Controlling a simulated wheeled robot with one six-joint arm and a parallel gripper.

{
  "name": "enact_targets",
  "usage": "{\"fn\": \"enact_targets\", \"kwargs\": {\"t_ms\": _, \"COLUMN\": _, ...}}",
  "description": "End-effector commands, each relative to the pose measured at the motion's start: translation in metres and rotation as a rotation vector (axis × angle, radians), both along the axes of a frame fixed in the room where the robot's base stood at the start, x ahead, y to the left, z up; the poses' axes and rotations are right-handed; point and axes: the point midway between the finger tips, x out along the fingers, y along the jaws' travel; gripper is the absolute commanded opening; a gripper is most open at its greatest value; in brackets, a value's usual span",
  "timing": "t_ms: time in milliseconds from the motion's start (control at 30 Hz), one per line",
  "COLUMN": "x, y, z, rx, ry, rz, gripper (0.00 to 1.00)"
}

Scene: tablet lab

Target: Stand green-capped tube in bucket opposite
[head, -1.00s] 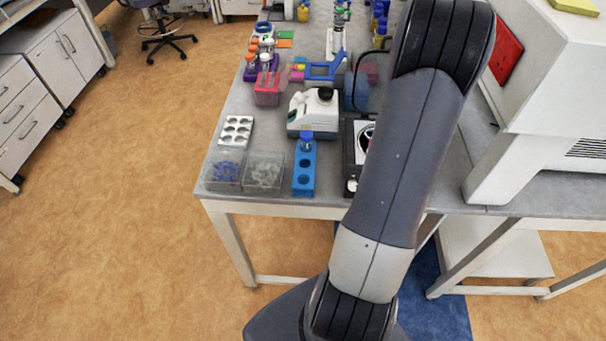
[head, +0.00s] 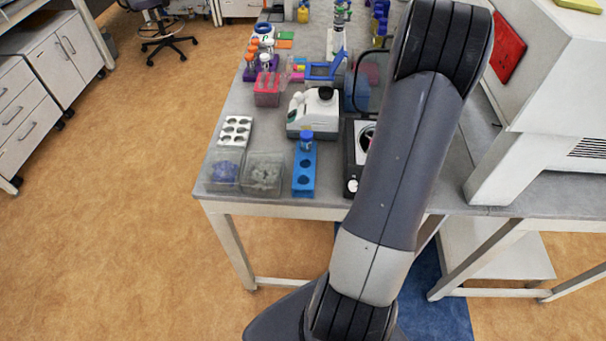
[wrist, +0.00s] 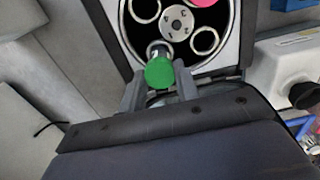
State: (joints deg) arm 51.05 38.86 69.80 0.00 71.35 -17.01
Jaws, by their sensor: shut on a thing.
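In the wrist view my gripper (wrist: 159,76) is shut on the green-capped tube (wrist: 160,73), one finger on each side of the cap. The tube's clear body points away from the camera and overlaps the lower-left bucket position of the centrifuge rotor (wrist: 177,19). I cannot tell how deep it sits in the bucket. A pink cap (wrist: 204,2) shows at the rotor's upper right, across the hub from the green cap. Other ring-shaped buckets (wrist: 205,41) look empty. In the head view my arm hides my gripper, the tube and most of the centrifuge (head: 352,186).
A blue rack (head: 304,181) with a blue-capped tube (head: 306,137) stands left of the centrifuge. A white device (head: 313,113) is behind it. Two clear boxes (head: 263,174) and a white well plate (head: 236,130) lie farther left. A large white machine (head: 540,120) stands right.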

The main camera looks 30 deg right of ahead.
Motion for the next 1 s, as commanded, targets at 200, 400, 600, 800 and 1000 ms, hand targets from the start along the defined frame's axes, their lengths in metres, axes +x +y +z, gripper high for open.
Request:
{"fn": "enact_targets", "kwargs": {"t_ms": 200, "x": 0.0, "y": 0.0, "z": -0.004, "rx": 0.0, "ry": 0.0, "rz": 0.0, "gripper": 0.15}}
{"fn": "enact_targets", "kwargs": {"t_ms": 400, "x": 0.0, "y": 0.0, "z": -0.011, "rx": 0.0, "ry": 0.0, "rz": 0.0, "gripper": 0.15}}
{"fn": "enact_targets", "kwargs": {"t_ms": 600, "x": 0.0, "y": 0.0, "z": -0.017, "rx": 0.0, "ry": 0.0, "rz": 0.0, "gripper": 0.15}}
{"fn": "enact_targets", "kwargs": {"t_ms": 800, "x": 0.0, "y": 0.0, "z": -0.023, "rx": 0.0, "ry": 0.0, "rz": 0.0, "gripper": 0.15}}
{"fn": "enact_targets", "kwargs": {"t_ms": 1000, "x": 0.0, "y": 0.0, "z": -0.027, "rx": 0.0, "ry": 0.0, "rz": 0.0, "gripper": 0.15}}
